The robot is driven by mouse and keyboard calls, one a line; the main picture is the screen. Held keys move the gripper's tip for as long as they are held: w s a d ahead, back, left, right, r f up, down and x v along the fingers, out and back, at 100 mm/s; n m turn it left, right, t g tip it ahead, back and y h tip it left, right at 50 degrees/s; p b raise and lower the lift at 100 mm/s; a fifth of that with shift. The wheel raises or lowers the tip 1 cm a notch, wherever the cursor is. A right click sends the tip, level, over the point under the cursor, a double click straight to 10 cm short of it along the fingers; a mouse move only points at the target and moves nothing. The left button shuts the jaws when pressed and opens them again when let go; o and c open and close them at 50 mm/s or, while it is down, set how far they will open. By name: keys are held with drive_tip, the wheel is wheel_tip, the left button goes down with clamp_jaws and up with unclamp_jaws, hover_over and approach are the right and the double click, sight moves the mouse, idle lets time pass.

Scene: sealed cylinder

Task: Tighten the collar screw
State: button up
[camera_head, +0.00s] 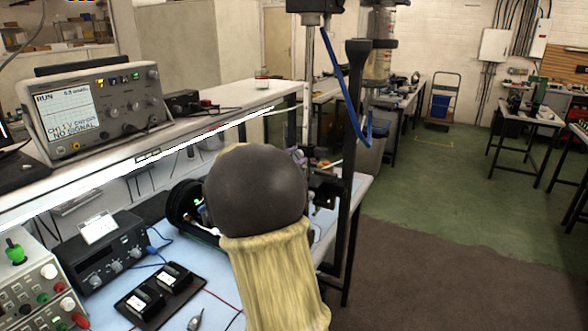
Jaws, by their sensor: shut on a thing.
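My arm, with a dark rounded joint above a tan ribbed sleeve, fills the middle of the head view and blocks the bench behind it. My gripper is hidden behind it, so its jaws do not show. A dark round ring-like part (181,204) with small lights lies on the blue bench top just left of the joint. Its right side is covered, and I cannot tell whether it is the cylinder. I cannot make out the collar screw.
The blue bench (215,290) holds a grey meter box (103,255), a black two-part module (160,296) and loose wires. An oscilloscope (95,108) stands on the shelf (60,182) above. A black upright post (345,215) stands right of my arm. Open floor (440,215) lies further right.

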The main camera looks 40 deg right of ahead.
drive_tip(key=shift+r+m+y+b, duration=0.1)
drive_tip(key=shift+m+y+b, duration=0.35)
drive_tip(key=shift+m+b, duration=5.2)
drive_tip(key=shift+m+y+b, duration=0.45)
drive_tip(key=shift+m+b, duration=3.15)
drive_tip(key=shift+m, duration=3.95)
drive_tip(key=o, duration=0.6)
drive_tip(key=shift+c, duration=0.2)
drive_tip(key=o, duration=0.4)
drive_tip(key=shift+a+r, duration=0.1)
drive_tip(key=shift+a, duration=0.1)
drive_tip(key=shift+o, duration=0.2)
drive_tip(key=shift+s+d, duration=0.1)
